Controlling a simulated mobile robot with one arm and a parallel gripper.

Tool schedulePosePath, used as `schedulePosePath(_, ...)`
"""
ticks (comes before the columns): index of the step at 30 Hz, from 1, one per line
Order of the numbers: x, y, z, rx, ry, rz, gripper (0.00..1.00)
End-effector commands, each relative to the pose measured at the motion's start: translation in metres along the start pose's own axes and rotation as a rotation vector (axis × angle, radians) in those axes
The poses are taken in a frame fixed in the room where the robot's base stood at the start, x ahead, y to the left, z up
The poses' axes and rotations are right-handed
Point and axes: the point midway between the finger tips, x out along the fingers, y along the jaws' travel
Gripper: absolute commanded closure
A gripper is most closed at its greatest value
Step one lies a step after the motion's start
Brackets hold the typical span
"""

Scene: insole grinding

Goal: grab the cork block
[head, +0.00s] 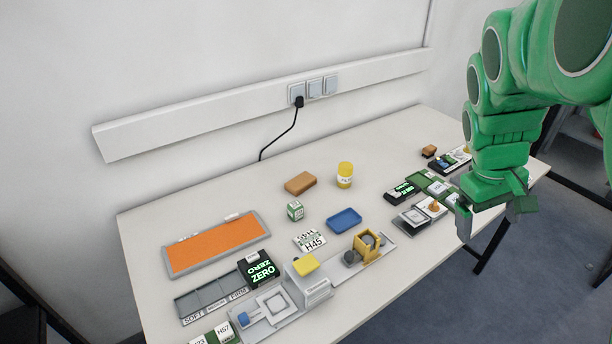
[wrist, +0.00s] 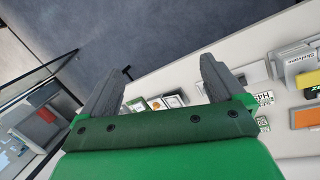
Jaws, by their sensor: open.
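The cork block (head: 300,183) is a brown rectangular block lying flat on the table towards the wall, left of a yellow cylinder. I cannot make it out in the wrist view. My gripper (head: 492,210) is at the right of the head view, over the table's right front edge and far from the block. In the wrist view my gripper (wrist: 163,78) has its two grey fingers spread wide with nothing between them.
The table (head: 200,205) also holds the yellow cylinder (head: 345,175), a blue tray (head: 344,220), an orange panel (head: 217,244) and a grey machine (head: 312,285). A smaller brown block (head: 429,151) lies at the right. Bare tabletop surrounds the cork block.

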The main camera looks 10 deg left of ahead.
Motion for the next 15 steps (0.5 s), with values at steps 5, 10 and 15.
schedulePosePath(5, 0.007, 0.018, -0.035, -0.112, -0.045, 0.088, 0.04)
schedulePosePath(10, 0.013, 0.03, -0.07, -0.224, -0.087, 0.168, 0.04)
schedulePosePath(15, 0.019, 0.037, -0.108, -0.341, -0.129, 0.25, 0.04)
